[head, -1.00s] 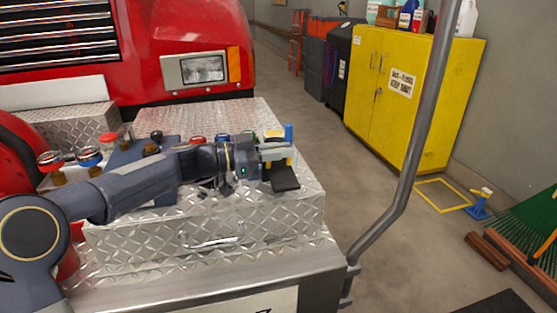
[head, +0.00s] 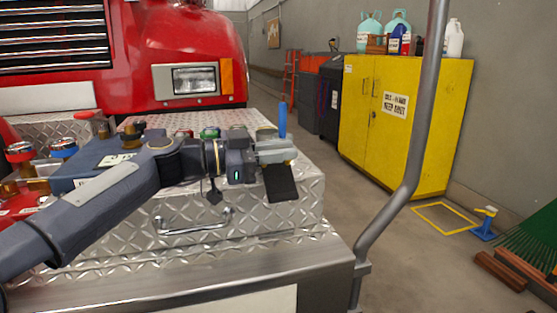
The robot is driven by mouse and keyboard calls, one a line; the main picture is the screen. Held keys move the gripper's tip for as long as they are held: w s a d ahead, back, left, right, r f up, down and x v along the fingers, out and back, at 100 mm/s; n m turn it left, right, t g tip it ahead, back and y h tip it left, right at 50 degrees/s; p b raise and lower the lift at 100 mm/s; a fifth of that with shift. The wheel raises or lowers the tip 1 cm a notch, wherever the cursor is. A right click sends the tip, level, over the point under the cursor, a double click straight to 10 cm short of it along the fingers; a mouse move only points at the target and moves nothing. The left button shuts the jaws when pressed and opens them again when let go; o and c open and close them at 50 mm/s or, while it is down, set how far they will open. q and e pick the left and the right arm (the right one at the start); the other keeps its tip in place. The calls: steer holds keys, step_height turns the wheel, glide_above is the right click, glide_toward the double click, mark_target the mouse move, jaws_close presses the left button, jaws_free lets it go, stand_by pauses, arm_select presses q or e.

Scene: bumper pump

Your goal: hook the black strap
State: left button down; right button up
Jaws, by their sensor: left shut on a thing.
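My left gripper (head: 276,150) reaches in from the left over the front edge of the diamond-plate bumper box (head: 270,215). It is shut on the black strap (head: 281,184), which hangs below the jaws as a flat dark piece, slightly tilted, in front of the box's right side. The strap's upper part is hidden by the jaws. A blue upright piece (head: 283,120) rises just behind the jaws; I cannot tell what it is joined to. No hook can be made out. My right gripper is not in view.
Red and blue capped fittings (head: 63,147) stand at the left. A metal handle (head: 195,222) is on the box front. A grey pole (head: 420,120) rises at the right. A yellow cabinet (head: 405,120) stands behind it. The floor between box and cabinet is clear.

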arm_select(q)
steer(key=shift+f, duration=0.3)
steer(key=c, duration=1.5)
jaws_free()
steer(key=shift+r, duration=0.1)
steer(key=v, duration=0.8)
